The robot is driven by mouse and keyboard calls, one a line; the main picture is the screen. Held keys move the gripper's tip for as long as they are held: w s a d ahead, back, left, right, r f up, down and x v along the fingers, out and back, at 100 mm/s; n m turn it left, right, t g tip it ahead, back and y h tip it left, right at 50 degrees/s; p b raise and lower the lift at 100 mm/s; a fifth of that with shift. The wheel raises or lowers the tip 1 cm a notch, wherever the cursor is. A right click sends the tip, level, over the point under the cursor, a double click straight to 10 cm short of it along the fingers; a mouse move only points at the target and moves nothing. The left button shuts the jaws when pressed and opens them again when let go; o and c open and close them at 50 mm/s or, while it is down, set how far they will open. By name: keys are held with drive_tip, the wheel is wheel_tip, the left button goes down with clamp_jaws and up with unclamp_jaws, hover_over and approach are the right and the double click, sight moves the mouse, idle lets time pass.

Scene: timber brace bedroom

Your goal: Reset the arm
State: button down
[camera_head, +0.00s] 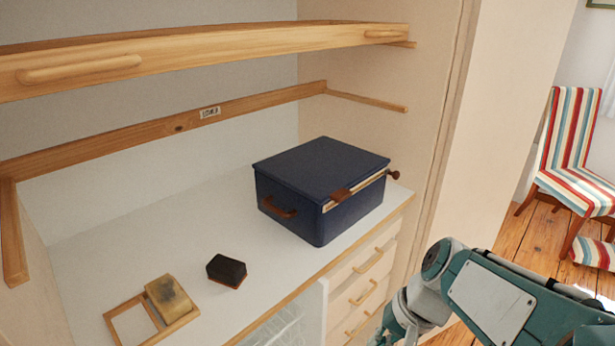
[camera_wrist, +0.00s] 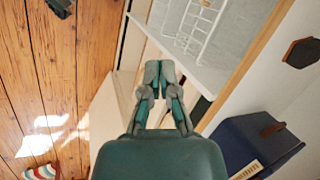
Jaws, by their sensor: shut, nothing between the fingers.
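My arm comes in from the lower right in the head view, in front of the drawers. My gripper (camera_wrist: 158,72) shows in the wrist view, its two grey fingertips together with nothing between them. It hangs in the air in front of the cabinet, touching nothing that I can see. In the head view the fingertips are mostly hidden behind the arm and cut off by the bottom edge.
A navy box (camera_head: 310,190) with a brown handle stands on the white counter (camera_head: 120,240). A dark block (camera_head: 227,270) and a wooden frame with a tan block (camera_head: 170,298) lie to its left. Drawers (camera_head: 365,290) sit below. A striped chair (camera_head: 572,150) stands at right on the wood floor.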

drive_tip(key=s+d+r+n+t+h, duration=0.4)
drive_tip(key=s+r+t, duration=0.1)
drive_tip(key=s+r, duration=0.1)
drive_tip(key=shift+h, duration=0.3)
drive_tip(key=shift+r, duration=0.1)
idle(0.6)
